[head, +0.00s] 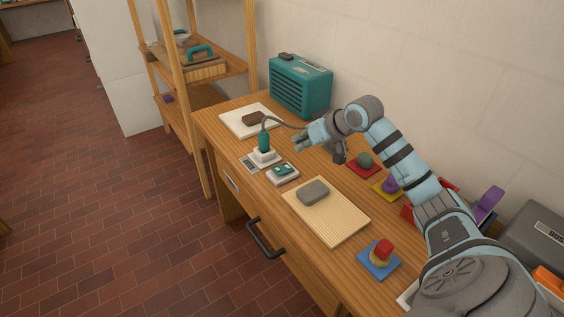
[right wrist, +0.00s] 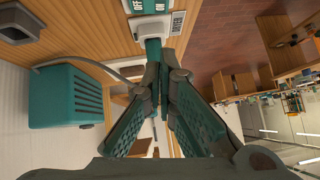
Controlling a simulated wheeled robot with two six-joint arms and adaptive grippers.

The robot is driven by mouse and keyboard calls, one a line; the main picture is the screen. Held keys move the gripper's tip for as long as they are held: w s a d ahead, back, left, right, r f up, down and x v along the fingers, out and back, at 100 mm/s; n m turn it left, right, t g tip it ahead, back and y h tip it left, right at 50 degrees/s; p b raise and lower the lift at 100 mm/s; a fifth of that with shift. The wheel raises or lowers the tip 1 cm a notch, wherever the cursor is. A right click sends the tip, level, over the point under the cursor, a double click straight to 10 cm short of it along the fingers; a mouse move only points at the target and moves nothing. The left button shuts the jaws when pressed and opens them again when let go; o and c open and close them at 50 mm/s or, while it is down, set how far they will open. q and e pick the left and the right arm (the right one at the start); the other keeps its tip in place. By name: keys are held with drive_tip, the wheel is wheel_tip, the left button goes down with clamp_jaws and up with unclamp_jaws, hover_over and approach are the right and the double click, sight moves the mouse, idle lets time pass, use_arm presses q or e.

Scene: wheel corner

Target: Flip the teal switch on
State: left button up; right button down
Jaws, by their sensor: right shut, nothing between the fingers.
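The teal switch (head: 283,168) sits in a white base near the front edge of the wooden bench. In the right wrist view the switch (right wrist: 146,6) is cut off by the top edge, with the words OFF and ON on teal; I cannot tell which way it is set. My right gripper (head: 301,145) is shut and empty, above the bench behind the switch, apart from it. Its fingertips (right wrist: 161,78) show below a teal plug (right wrist: 153,48) in the right wrist view. My left gripper is not in view.
The teal plug (head: 264,141) stands upright in a white socket (head: 265,157) left of the switch. Its grey cable runs behind it, by a teal slatted box (head: 300,86). A board (head: 340,221) with a grey block (head: 314,191) lies to the right. Coloured mats lie further right.

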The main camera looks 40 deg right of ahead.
drive_tip(key=shift+w, duration=0.1)
drive_tip(key=b, duration=0.2)
hover_over(281, 171)
drive_tip(key=f, duration=0.6)
drive_tip(key=shift+s+d+f, duration=0.2)
drive_tip(key=shift+d+f, duration=0.1)
drive_tip(key=shift+d, duration=0.1)
drive_tip(key=f, duration=0.3)
drive_tip(key=shift+w+a+f, duration=0.2)
drive_tip(key=shift+w+f, duration=0.1)
drive_tip(key=shift+f+b, duration=0.3)
drive_tip(key=shift+f, duration=0.1)
drive_tip(key=shift+a, duration=0.1)
drive_tip(key=shift+a+h+p, duration=0.2)
drive_tip(key=shift+h+p, duration=0.1)
drive_tip(key=shift+p, duration=0.55)
drive_tip(key=shift+f, duration=0.25)
drive_tip(key=shift+d, duration=0.15)
